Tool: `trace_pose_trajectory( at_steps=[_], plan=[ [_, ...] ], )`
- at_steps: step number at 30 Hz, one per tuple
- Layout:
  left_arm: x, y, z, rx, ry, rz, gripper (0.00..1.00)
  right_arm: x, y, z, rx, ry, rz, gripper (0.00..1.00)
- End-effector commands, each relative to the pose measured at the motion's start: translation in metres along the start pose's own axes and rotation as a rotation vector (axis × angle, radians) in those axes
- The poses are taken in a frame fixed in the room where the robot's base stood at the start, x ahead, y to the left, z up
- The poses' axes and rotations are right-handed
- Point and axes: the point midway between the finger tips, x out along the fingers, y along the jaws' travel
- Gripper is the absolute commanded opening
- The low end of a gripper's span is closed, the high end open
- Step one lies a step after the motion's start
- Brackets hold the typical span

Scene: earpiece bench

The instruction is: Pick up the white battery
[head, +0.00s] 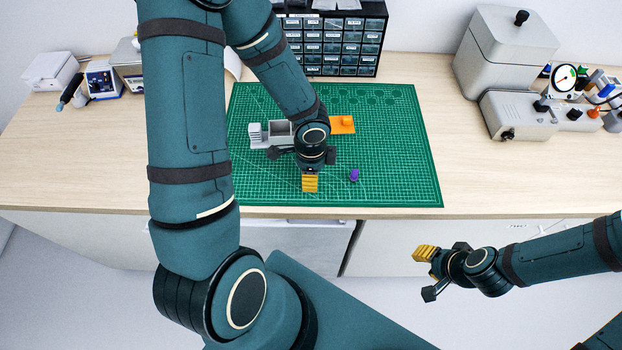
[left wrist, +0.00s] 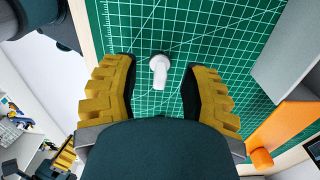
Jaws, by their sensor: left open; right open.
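A small white piece (left wrist: 159,71), the only one I see that could be the white battery, lies on the green mat. It has a rounded end and a narrower stem; its exact shape is hard to tell. In the left wrist view it sits between the two yellow fingers of my left gripper (left wrist: 160,90), toward their tips, with a gap on both sides. My left gripper (head: 310,182) is open over the front of the mat in the head view and hides the white piece there. My right gripper (head: 428,257) is open and empty, in front of the bench.
The green mat (head: 400,150) holds a purple piece (head: 354,176) right of my left gripper, an orange block (head: 342,124) and a grey open box (head: 278,133) behind it. Drawers (head: 345,45) stand at the back. The mat's right side is clear.

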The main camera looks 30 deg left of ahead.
Motion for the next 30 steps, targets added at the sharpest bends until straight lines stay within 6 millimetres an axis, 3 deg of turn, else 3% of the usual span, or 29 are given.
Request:
trace_pose_trajectory(
  at_steps=[10, 15, 16, 26, 30],
  plan=[
    [0.008, 0.0, 0.0, -0.001, 0.0, -0.001, 0.48, 0.003, 0.001, 0.0, 0.0, 0.0, 0.001, 0.37],
    [0.007, 0.0, 0.0, -0.001, 0.0, -0.001, 0.02, 0.003, 0.001, 0.0, 0.0, 0.0, 0.001, 0.37],
    [0.007, 0.0, 0.0, -0.001, 0.0, -0.001, 0.0, 0.003, 0.001, 0.0, 0.0, 0.0, 0.001, 0.37],
    [0.007, 0.0, 0.0, -0.001, 0.0, -0.001, 0.0, 0.003, 0.001, 0.001, 0.0, 0.0, 0.001, 0.37],
    [-0.004, -0.001, 0.0, -0.001, 0.001, -0.003, 0.0, -0.002, -0.001, 0.0, 0.0, 0.0, 0.0, 0.37]
  ],
)
